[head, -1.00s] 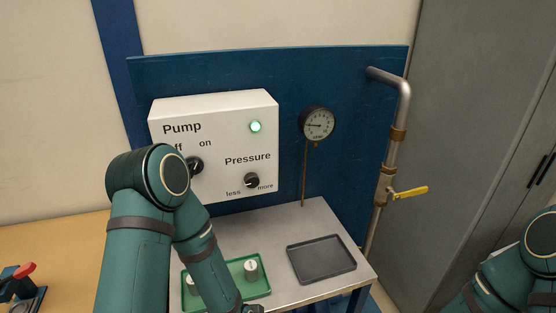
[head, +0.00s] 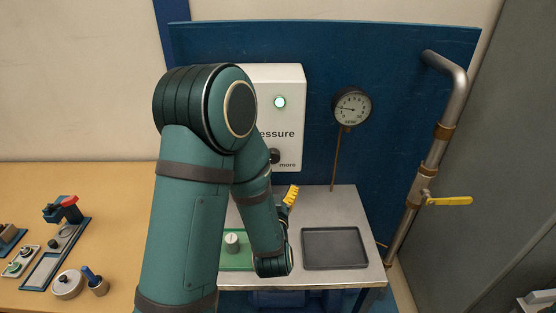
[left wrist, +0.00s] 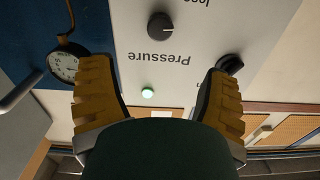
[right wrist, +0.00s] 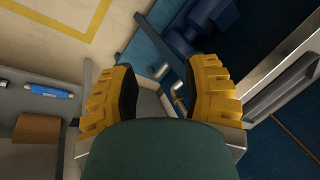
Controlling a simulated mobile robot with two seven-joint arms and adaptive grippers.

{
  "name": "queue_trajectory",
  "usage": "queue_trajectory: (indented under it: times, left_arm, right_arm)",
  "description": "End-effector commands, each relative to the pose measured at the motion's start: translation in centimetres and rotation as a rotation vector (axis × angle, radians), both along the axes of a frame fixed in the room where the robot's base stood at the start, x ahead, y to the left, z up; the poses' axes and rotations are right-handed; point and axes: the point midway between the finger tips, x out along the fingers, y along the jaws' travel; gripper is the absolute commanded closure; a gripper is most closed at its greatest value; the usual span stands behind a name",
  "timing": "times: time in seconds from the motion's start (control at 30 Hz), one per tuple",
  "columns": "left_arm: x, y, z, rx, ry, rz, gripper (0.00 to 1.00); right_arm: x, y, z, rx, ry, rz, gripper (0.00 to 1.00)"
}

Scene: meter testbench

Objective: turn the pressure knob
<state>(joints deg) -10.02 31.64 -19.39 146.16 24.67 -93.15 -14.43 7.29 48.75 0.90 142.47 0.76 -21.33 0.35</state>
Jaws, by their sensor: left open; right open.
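The pressure knob (head: 274,156) is a dark round knob on the white pump box (head: 290,80), partly behind my left arm in the head view. In the left wrist view the panel appears upside down, with the pressure knob (left wrist: 160,27) beyond the fingertips and roughly centred between them. My left gripper (left wrist: 157,68) is open and empty, apart from the knob. Its yellow finger (head: 291,196) shows in the head view in front of the panel, below the knob. The pressure gauge (head: 352,106) is right of the box. My right gripper (right wrist: 163,66) is open and empty, away from the panel.
The pump knob (left wrist: 230,63) is near one left finger in the left wrist view. A green lamp (head: 280,102) is lit. A grey tray (head: 335,248) and a green tray (head: 237,262) sit on the bench. A pipe with a yellow valve handle (head: 450,201) stands right.

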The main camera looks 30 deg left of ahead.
Motion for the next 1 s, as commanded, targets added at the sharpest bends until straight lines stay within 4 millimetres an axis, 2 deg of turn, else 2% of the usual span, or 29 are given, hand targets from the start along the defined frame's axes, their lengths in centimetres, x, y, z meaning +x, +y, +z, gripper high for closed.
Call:
queue_trajectory:
  times: [0.33, 0.7, 1.0]
  left_arm:
    - [2.1, 1.2, -0.5, -0.003, -0.004, -0.002, 0.23]
    - [8.3, 5.0, -0.1, -0.002, 0.001, -0.003, 0.23]
    - [11.2, 6.8, -0.1, -0.003, 0.002, -0.004, 0.23]
  right_arm:
    - [-1.2, 0.2, -4.2, 0.006, 0.028, 0.022, 0.53]
    - [-1.1, 0.2, -3.3, 0.006, 0.025, 0.02, 0.53]
    - [-1.1, 0.2, -3.3, 0.005, 0.024, 0.019, 0.53]
